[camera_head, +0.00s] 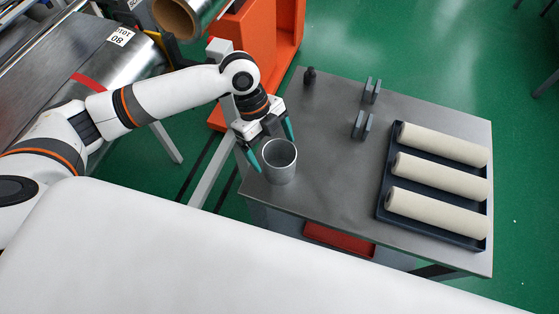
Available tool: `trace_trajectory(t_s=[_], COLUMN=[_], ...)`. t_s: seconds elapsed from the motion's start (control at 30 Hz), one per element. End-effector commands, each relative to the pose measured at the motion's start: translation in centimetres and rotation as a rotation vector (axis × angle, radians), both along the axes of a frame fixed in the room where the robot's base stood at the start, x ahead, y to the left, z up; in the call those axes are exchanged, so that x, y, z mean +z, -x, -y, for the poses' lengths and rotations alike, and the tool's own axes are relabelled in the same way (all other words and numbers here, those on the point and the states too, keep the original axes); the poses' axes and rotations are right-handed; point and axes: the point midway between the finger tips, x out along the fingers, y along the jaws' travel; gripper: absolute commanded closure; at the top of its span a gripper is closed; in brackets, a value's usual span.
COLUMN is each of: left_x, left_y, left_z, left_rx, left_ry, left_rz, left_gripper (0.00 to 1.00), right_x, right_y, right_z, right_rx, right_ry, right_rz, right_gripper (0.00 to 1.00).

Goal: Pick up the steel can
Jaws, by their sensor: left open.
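The steel can (281,174) is a grey, open-topped cylinder standing upright near the left front corner of the metal table (325,190). My left gripper (271,147) is just behind and above the can. Its two teal fingers are spread apart, one by the can's left side and one by its far right rim. I cannot tell whether either finger touches the can. The can's far lower side is hidden. My right gripper does not show.
A dark tray (383,190) with three cream rolls (440,178) lies on the table's right side. Grey upright blocks (362,125) and a small dark object (309,76) stand toward the back. An orange frame (288,40) stands behind the table. The table's middle is clear.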

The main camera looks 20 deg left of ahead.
Motion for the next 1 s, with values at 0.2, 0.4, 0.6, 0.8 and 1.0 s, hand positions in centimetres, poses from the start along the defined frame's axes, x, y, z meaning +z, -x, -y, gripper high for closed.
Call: trace_trajectory(t_s=[0.2,0.4,0.6,0.8,1.0], left_x=[-2.7,-4.3,-4.4,-4.4,-4.3], left_y=[0.2,0.4,0.4,0.4,0.4], left_z=[1.5,2.0,1.9,1.9,1.9], left_rx=[-0.001,-0.001,-0.001,0.000,-0.001], left_ry=[0.000,-0.001,0.000,0.000,0.000], left_rz=[-0.005,-0.002,0.000,-0.001,0.000], left_gripper=[0.07,0.07,0.07,0.40,0.59], right_x=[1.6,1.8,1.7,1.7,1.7], right_y=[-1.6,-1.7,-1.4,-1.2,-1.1], right_z=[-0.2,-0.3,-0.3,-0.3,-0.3], right_rx=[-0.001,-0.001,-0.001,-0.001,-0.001], right_ry=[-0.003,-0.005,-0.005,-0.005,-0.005], right_rz=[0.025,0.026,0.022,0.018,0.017], right_gripper=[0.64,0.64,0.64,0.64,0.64])
